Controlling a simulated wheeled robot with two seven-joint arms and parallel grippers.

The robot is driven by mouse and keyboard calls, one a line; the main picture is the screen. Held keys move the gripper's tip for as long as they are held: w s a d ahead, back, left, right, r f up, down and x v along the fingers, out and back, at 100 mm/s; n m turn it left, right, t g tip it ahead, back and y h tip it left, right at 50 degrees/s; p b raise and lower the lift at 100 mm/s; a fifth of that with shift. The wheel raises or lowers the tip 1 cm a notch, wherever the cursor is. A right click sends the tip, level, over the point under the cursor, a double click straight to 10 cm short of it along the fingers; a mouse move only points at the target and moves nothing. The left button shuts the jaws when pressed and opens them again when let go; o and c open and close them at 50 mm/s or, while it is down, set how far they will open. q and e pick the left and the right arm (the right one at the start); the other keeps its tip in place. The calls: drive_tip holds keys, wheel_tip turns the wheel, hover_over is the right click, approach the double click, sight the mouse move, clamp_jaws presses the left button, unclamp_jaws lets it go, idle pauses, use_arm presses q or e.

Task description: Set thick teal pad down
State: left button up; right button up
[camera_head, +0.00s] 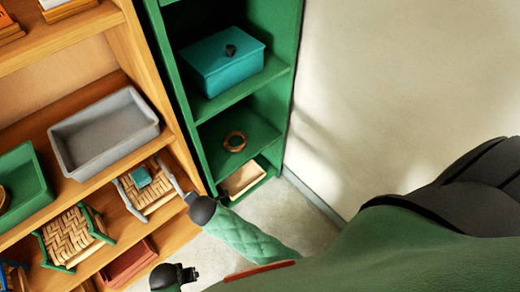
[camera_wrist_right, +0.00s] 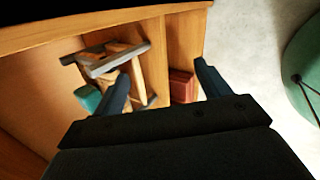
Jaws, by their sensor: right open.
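The small teal pad (camera_head: 140,176) lies on the woven bark seat of a grey-framed stool (camera_head: 157,198) on a lower shelf of the wooden bookcase. In the right wrist view the pad (camera_wrist_right: 90,98) shows at the left, partly hidden by a finger, and the stool (camera_wrist_right: 110,62) is tilted in the picture. My right gripper (camera_wrist_right: 163,77) is open, with nothing seen between its fingers; whether it touches the stool is unclear. A dark part at the bottom of the head view looks like my left gripper (camera_head: 175,277); its jaws are not clear.
A similar green-framed woven stool (camera_head: 72,235) and a red box (camera_head: 130,262) are close by on the bookcase. A grey bin (camera_head: 104,131) is on the shelf above. A green shelf unit (camera_head: 285,75) with a teal lidded box (camera_head: 222,65) stands to the right. Some pale floor (camera_head: 300,222) is clear.

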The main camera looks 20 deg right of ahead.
drive_tip(key=s+d+f+m+g, duration=0.2)
drive_tip(key=s+d+f+m, duration=0.3)
drive_tip(key=s+d+m, duration=0.4)
drive_tip(key=s+d+f+m+g, duration=0.3)
drive_tip(key=s+d+f+m, duration=0.3)
drive_tip(key=s+d+m, duration=0.3)
drive_tip(key=s+m, duration=0.1)
drive_tip(key=m, duration=0.1)
drive_tip(key=shift+s+d+m, duration=0.2)
drive_tip(key=shift+d+m, duration=0.1)
drive_tip(key=shift+d, duration=0.1)
